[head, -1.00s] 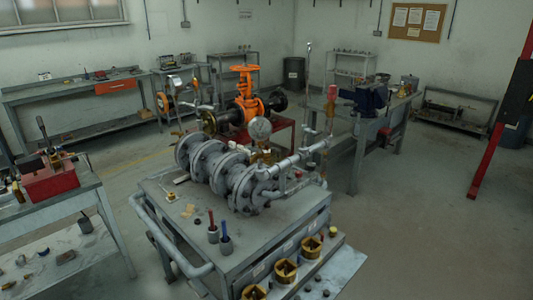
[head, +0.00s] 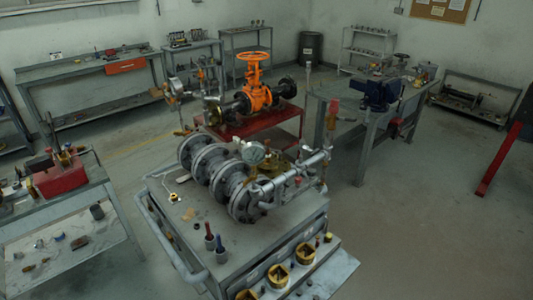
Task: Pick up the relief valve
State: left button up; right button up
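No part is clearly marked as the relief valve. A likely candidate is the upright brass fitting with a red cap (head: 332,106) at the right end of the grey pipe assembly, above the cart (head: 205,250). The grey flanged assembly (head: 222,178) lies along the cart top and carries a round gauge (head: 253,153). Brass parts sit behind the gauge, partly hidden by it and the pipe. Neither of my grippers is in view.
An orange-wheeled gate valve (head: 254,85) stands on a red stand (head: 262,125) behind the cart. A workbench with a blue vise (head: 380,95) is at the right. A side table with a red toolbox (head: 60,175) is at the left.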

aim_at(268, 161)
jog(key=i+l+u, duration=0.1)
jog(key=i+l, duration=0.15)
jog(key=i+l+u, duration=0.1)
jog(key=l, duration=0.35)
jog(key=i+l+u, duration=0.1)
jog(key=i+l, duration=0.25)
jog(key=i+l+u, duration=0.1)
jog(key=l, duration=0.35)
jog(key=i+l+u, duration=0.1)
jog(key=i+l, duration=0.2)
jog(key=l, duration=0.1)
